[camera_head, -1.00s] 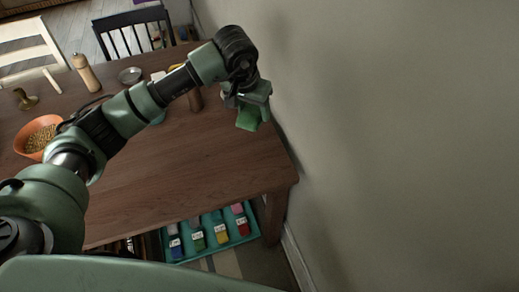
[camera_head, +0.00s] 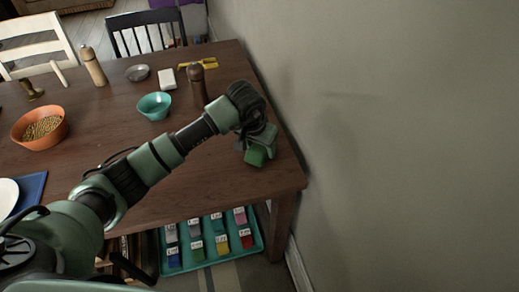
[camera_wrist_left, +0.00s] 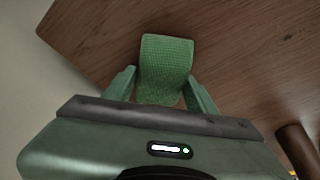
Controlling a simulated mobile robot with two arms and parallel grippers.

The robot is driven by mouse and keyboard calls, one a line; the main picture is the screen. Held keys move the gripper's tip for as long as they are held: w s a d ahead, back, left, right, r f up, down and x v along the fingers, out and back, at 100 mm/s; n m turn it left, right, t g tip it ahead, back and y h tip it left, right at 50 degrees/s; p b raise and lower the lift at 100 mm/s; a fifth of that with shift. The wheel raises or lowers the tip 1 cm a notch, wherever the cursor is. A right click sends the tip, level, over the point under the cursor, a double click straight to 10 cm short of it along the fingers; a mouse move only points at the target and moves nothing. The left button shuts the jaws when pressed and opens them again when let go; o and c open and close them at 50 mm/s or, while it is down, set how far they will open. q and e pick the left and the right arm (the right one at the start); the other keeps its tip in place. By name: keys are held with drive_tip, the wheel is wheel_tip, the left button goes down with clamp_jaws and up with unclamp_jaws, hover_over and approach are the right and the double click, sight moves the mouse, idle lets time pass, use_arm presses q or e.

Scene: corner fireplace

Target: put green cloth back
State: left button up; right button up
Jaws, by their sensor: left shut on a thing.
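The green cloth (camera_head: 256,156) is a small folded block held in my left gripper (camera_head: 252,146), over the right end of the wooden table. In the left wrist view, the green cloth (camera_wrist_left: 165,65) sits between the two fingers of my left gripper (camera_wrist_left: 163,85), with the brown tabletop behind it. Below the table, a teal tray (camera_head: 257,243) holds several coloured folded cloths with white labels. One cloth in it, at the front row, is also green (camera_head: 197,250). My right gripper does not show.
The wooden table (camera_head: 110,110) carries an orange bowl (camera_head: 16,135), a teal bowl (camera_head: 145,103), a dark brown mill (camera_head: 198,90) and a light wooden mill (camera_head: 94,68). A bare wall (camera_head: 400,140) stands close on the right. A table leg (camera_head: 282,225) is beside the tray.

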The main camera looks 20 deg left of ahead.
use_arm(q)
drive_tip(key=shift+r, duration=0.15)
drive_tip(key=shift+f, duration=0.25)
drive_tip(key=o, duration=1.3)
drive_tip(key=shift+r, duration=0.1)
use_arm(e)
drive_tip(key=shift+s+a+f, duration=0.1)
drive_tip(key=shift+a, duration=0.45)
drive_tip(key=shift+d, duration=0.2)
use_arm(q)
drive_tip(key=shift+r, duration=0.3)
drive_tip(key=v, duration=1.1)
drive_tip(key=shift+s+a+r, duration=0.1)
drive_tip(key=shift+s+r, duration=0.05)
drive_tip(key=shift+r, duration=0.2)
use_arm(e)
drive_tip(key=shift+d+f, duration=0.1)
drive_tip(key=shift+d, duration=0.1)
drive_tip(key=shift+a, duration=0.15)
